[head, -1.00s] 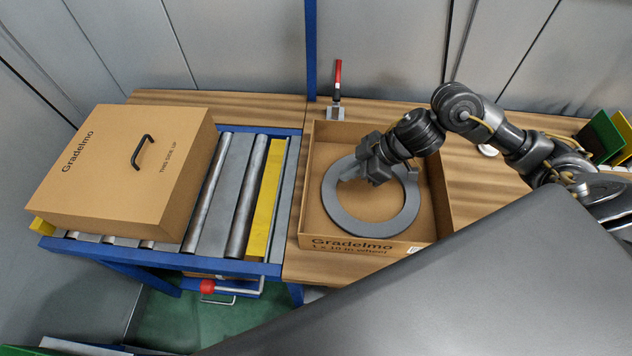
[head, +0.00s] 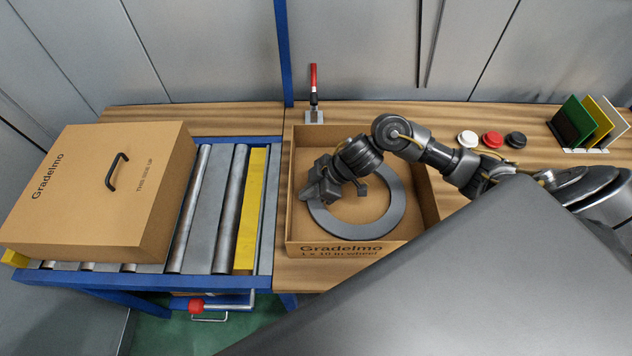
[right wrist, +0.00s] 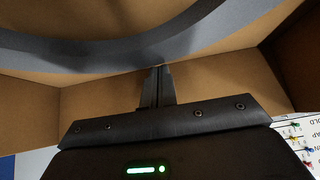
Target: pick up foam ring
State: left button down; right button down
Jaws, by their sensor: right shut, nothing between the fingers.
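The foam ring (head: 388,214) is a flat grey ring lying in the open cardboard box (head: 345,246). It also crosses the top of the right wrist view (right wrist: 110,52). My right gripper (head: 307,194) is over the ring's left side, close to the box's left wall, and covers part of the ring. In the right wrist view its fingers (right wrist: 157,84) are pressed together with nothing between them, and the ring lies beyond their tips. Whether they touch the ring I cannot tell. My left gripper is not in view.
A closed cardboard box (head: 100,190) with a handle stands on the roller conveyor (head: 208,210) at the left. A red-handled tool (head: 313,95) is behind the open box. White, red and black discs (head: 491,139) and upright coloured plates (head: 590,125) are at the right.

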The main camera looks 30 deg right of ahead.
jog(key=shift+w+a+f, duration=0.1)
jog(key=shift+a+f, duration=0.1)
jog(key=shift+f, duration=0.05)
jog(key=shift+d, duration=0.3)
jog(key=s+d+p, duration=0.1)
jog(key=d, duration=0.1)
jog(key=s+d+p, duration=0.1)
jog(key=shift+s+d+r, duration=0.1)
jog(key=shift+s+d, duration=0.1)
jog(key=shift+d, duration=0.15)
jog(key=shift+s+d, duration=0.2)
jog(key=shift+d, duration=0.1)
jog(key=shift+w+a, duration=0.1)
